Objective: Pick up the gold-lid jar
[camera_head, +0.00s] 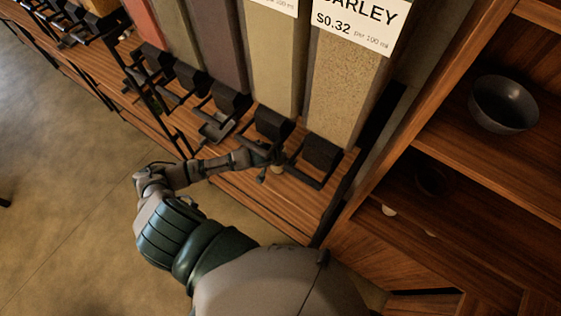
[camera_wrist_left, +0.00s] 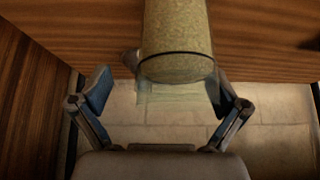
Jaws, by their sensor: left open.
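In the left wrist view, a jar-like cylinder (camera_wrist_left: 175,32) with a speckled yellow-tan surface and a dark ring stands between my fingers, a little right of centre. Below it is a clear, glass-like part. I cannot tell whether the yellow part is the lid or the contents. My left gripper (camera_wrist_left: 158,82) is open, with one finger on each side of it; the right finger is closer. In the head view my left gripper (camera_head: 270,158) reaches to the shelf below the dispensers. A small pale-gold thing (camera_head: 277,169) shows partly beside it. My right gripper is out of view.
Tall grain dispensers (camera_head: 340,85) with black spouts (camera_head: 321,153) stand in a row above a slatted wooden shelf (camera_head: 255,190). At the right is a wooden cabinet (camera_head: 460,180) with a dark bowl (camera_head: 503,104). Open floor (camera_head: 70,210) lies at the left.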

